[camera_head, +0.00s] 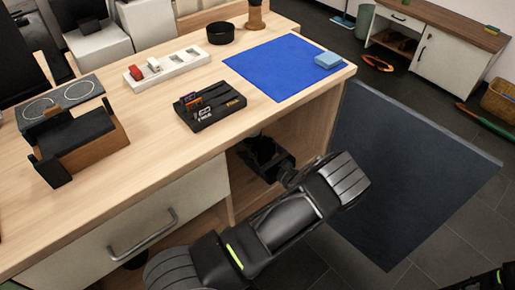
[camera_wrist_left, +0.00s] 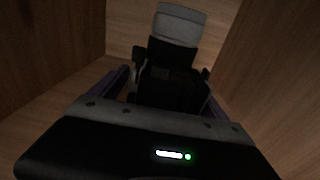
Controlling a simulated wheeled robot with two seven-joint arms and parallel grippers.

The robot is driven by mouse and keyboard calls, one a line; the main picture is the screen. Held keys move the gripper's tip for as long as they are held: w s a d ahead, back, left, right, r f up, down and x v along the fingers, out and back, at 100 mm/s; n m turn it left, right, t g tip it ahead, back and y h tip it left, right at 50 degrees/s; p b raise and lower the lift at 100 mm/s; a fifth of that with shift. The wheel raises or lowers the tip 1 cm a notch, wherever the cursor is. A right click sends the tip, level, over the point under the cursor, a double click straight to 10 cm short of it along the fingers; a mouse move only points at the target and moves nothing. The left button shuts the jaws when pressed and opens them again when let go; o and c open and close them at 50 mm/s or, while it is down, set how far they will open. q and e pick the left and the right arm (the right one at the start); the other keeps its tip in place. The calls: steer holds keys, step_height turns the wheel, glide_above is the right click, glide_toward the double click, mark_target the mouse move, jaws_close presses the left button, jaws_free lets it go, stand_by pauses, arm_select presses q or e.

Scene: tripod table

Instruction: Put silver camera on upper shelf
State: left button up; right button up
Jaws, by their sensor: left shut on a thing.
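My left gripper (camera_head: 268,158) reaches into the open wooden compartment (camera_head: 226,185) below the worktop, at its right end. In the left wrist view, its two fingers (camera_wrist_left: 165,92) are shut on a black and light-grey object, which looks like the silver camera (camera_wrist_left: 179,26). Its black part is between the fingers and its light-grey part extends beyond them. The view is dark, and wooden walls stand on both sides. In the head view, the held object is hidden by the worktop edge and my gripper.
On the worktop (camera_head: 150,190) are a black stand with cards (camera_head: 210,107), a white holder (camera_head: 167,66), a blue mat (camera_head: 280,65) with a light-blue block (camera_head: 328,60), and a wood-and-black item (camera_head: 85,140). A dark panel (camera_head: 410,160) extends right of the compartment.

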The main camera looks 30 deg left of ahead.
mark_target(265, 162)
arm_select(q)
steer(key=shift+f+b, duration=0.6)
steer(key=shift+f, duration=0.3)
steer(key=shift+f+b, duration=0.55)
steer(key=shift+f, duration=0.15)
steer(key=o, duration=1.7)
steer(key=shift+c, duration=0.2)
steer(key=shift+o, duration=1.3)
steer(key=shift+f, duration=0.1)
steer(key=shift+s+f, duration=0.15)
steer(key=shift+r+p+v, duration=0.15)
steer(key=shift+p+v, duration=0.05)
steer(key=shift+v, duration=1.75)
steer(key=shift+r+p+v, duration=0.1)
steer(key=shift+p+v, duration=0.1)
steer(key=shift+v, duration=1.8)
